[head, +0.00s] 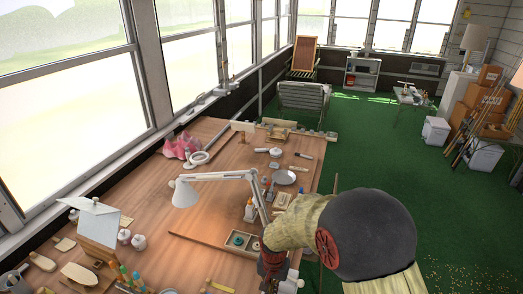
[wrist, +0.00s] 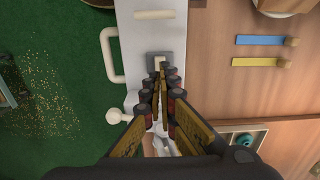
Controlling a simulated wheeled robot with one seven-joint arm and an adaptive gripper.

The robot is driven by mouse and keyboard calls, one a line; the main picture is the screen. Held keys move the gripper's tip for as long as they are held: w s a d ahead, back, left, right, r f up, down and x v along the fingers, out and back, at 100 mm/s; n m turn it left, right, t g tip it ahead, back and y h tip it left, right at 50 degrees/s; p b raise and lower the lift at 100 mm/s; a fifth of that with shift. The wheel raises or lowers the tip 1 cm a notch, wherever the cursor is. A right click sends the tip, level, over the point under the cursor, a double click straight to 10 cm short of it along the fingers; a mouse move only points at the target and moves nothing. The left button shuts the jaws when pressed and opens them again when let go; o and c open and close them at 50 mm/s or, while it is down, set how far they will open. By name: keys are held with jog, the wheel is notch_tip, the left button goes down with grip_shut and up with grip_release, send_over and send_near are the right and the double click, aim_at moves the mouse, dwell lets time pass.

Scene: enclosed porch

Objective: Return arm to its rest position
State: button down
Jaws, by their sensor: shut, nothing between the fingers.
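My arm shows in the head view as a dark rounded joint and tan covered links, bent over the right edge of the wooden workbench (head: 150,235). My gripper (head: 272,268) hangs at that edge, partly cut off by the bottom of the picture. In the wrist view my gripper (wrist: 161,72) has its dark and yellow fingers together with nothing between them. It points at a pale grey fixture (wrist: 150,35) along the bench edge. I cannot tell the gap between the fingertips and the fixture.
A compartment tray with a teal round item (wrist: 243,139) lies beside my gripper. Blue (wrist: 262,40) and yellow (wrist: 258,62) strips lie on the bench. A desk lamp (head: 187,192) stands near my arm. Green floor (head: 400,150) is open to the right.

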jog(key=shift+s, duration=0.15)
jog(key=s+d+r+n+t, duration=0.1)
jog(key=s+d+r, duration=0.3)
jog(key=r, duration=0.6)
jog(key=s+d+r+n+t, duration=0.1)
jog(key=s+d+r+t, duration=0.1)
jog(key=s+d+r, duration=0.3)
jog(key=s+d+r+n+t, duration=0.1)
jog(key=s+d+r, duration=0.4)
jog(key=s+r, duration=0.5)
notch_tip(320, 180, up, 7)
jog(key=shift+s+d+f+n+t, duration=0.15)
jog(key=shift+s+n+t, duration=0.25)
jog(key=shift+t, duration=0.4)
